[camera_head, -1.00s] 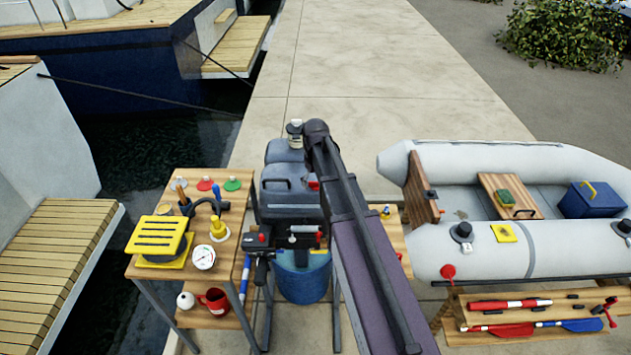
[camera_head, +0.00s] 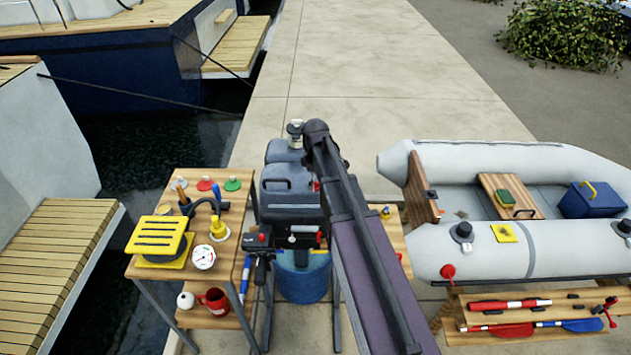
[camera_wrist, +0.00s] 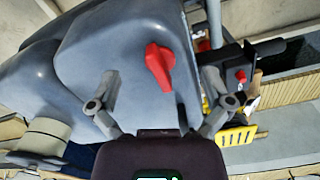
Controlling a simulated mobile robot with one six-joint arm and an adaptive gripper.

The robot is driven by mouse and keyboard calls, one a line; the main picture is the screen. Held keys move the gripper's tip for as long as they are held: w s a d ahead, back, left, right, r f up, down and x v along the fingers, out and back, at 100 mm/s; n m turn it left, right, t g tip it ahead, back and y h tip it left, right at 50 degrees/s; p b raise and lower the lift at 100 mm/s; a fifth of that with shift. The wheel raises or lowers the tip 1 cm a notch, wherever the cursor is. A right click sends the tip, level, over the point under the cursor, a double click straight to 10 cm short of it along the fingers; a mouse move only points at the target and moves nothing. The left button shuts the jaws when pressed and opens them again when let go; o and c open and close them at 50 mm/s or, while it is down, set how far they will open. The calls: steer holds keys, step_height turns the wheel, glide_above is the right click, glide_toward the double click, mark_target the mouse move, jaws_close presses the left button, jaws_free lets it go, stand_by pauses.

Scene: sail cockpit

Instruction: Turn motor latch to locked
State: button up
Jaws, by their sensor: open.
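The motor latch is a red handle (camera_wrist: 160,66) on the grey motor cowl (camera_wrist: 125,50) in the wrist view. It stands nearly upright in that picture, leaning slightly. My gripper (camera_wrist: 158,100) is open and empty, with one finger on each side of the latch's lower end. I cannot tell how much depth lies between the fingers and the cowl. In the head view, the grey outboard motor (camera_head: 289,185) stands left of my arm, and a little red shows at its right edge. My gripper is not clearly visible there.
A wooden table (camera_head: 150,220) with a yellow slatted item (camera_head: 157,236) and a gauge (camera_head: 203,257) is left of the motor. A blue tub (camera_head: 303,283) is beneath the motor. A grey inflatable boat (camera_head: 570,250) lies right. Open concrete dock (camera_head: 380,90) extends behind.

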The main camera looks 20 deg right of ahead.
mark_target(315, 182)
steer(key=n, duration=0.3)
steer(key=shift+r+n+p, duration=0.3)
steer(key=shift+r+p, duration=0.1)
step_height(315, 182, up, 13)
steer(key=p, duration=1.3)
steer(key=s+a+f+m+b, duration=0.1)
steer(key=s+f+m+b, duration=0.6)
steer(key=f+b, duration=0.5)
steer(key=s+a+f+m+b, duration=0.2)
steer(key=s+f+m+b, duration=0.6)
steer(key=s+f+b, duration=0.4)
steer(key=shift+s+a, duration=0.2)
steer(key=shift+s, duration=0.05)
stand_by(0.4)
stand_by(1.5)
